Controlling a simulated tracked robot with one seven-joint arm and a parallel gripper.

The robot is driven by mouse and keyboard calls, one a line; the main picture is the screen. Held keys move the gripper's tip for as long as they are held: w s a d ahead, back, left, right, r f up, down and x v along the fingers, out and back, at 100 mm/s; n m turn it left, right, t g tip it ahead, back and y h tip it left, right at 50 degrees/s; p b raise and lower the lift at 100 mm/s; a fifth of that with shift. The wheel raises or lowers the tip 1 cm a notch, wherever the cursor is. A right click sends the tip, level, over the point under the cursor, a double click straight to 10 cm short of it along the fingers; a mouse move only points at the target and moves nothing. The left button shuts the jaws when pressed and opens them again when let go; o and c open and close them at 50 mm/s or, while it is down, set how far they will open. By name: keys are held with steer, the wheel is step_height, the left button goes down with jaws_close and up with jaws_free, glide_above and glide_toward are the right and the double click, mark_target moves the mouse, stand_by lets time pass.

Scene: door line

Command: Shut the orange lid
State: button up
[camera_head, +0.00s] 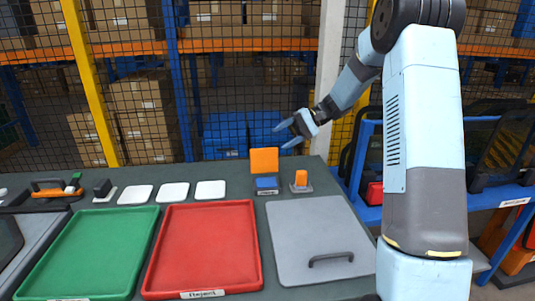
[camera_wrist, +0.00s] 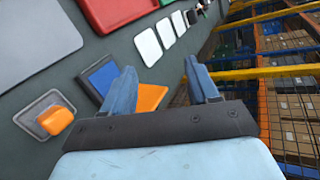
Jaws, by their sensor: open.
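The orange lid (camera_head: 264,161) stands raised, close to upright, at the back of a small blue box (camera_head: 267,184) on the dark table. In the wrist view the orange lid (camera_wrist: 151,97) shows partly behind one finger, beside the blue box (camera_wrist: 103,76). My gripper (camera_head: 282,137) is in the air above and to the right of the lid, apart from it. Its two blue fingers are spread with nothing between them, as the wrist view (camera_wrist: 165,85) also shows.
An orange block on a grey base (camera_head: 301,180) stands just right of the box. A red tray (camera_head: 205,245), a green tray (camera_head: 90,255) and a grey panel with a black handle (camera_head: 315,225) lie in front. White squares (camera_head: 172,192) lie to the left. Mesh fencing stands behind the table.

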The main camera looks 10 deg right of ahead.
mark_target(267, 153)
steer(key=w+d+f+t+y, duration=0.1)
steer(key=w+d+f+y, duration=0.3)
steer(key=w+f, duration=0.8)
steer(key=shift+t+y, duration=0.4)
steer(key=shift+y, duration=0.4)
steer(key=shift+a+f, duration=0.15)
steer(key=shift+a, duration=4.15)
steer(key=shift+c, duration=0.3)
jaws_close()
